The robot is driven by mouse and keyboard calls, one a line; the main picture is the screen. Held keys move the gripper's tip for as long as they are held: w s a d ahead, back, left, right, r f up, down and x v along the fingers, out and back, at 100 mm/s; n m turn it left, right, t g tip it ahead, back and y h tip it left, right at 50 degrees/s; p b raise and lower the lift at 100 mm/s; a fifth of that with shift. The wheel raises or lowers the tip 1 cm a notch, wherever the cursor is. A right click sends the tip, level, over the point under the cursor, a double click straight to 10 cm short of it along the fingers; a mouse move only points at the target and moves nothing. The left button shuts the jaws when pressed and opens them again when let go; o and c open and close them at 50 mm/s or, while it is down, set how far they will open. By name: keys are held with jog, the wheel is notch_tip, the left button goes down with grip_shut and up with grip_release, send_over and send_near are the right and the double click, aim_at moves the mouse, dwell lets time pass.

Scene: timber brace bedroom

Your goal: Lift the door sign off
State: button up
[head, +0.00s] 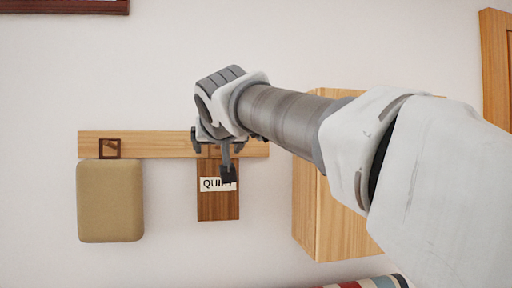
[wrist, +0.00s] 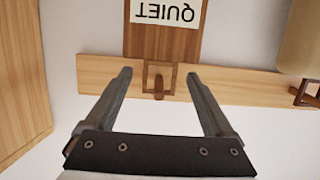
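The door sign (head: 218,208) is a dark wooden board with a white "QUIET" label. It hangs from a light wooden rail (head: 170,145) on the wall. In the wrist view the sign (wrist: 160,42) is upside down, and its square wooden loop (wrist: 146,78) sits around a peg (wrist: 158,88) on the rail. My gripper (head: 213,156) is in front of the rail at the sign's upper end and hides its loop in the head view. In the wrist view my gripper (wrist: 158,76) is open, with the loop and peg between its fingers, and I see no contact.
A tan padded item (head: 110,202) hangs left of the sign from its own wooden loop (head: 110,149). A wooden cabinet or box (head: 345,225) stands out at the right, near my arm. A striped item (head: 370,283) shows at the bottom edge. The wall below the sign is bare.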

grip_shut()
jog(key=c, duration=0.7)
grip_release()
grip_shut()
jog(key=shift+r, duration=0.1)
jog(key=shift+r+p, duration=0.6)
jog(key=shift+s, duration=0.1)
jog(key=f+b+v, duration=0.1)
jog(key=b+v, duration=0.2)
jog(key=v, duration=0.5)
jog(key=shift+s+d, duration=0.15)
jog(key=shift+s, duration=0.4)
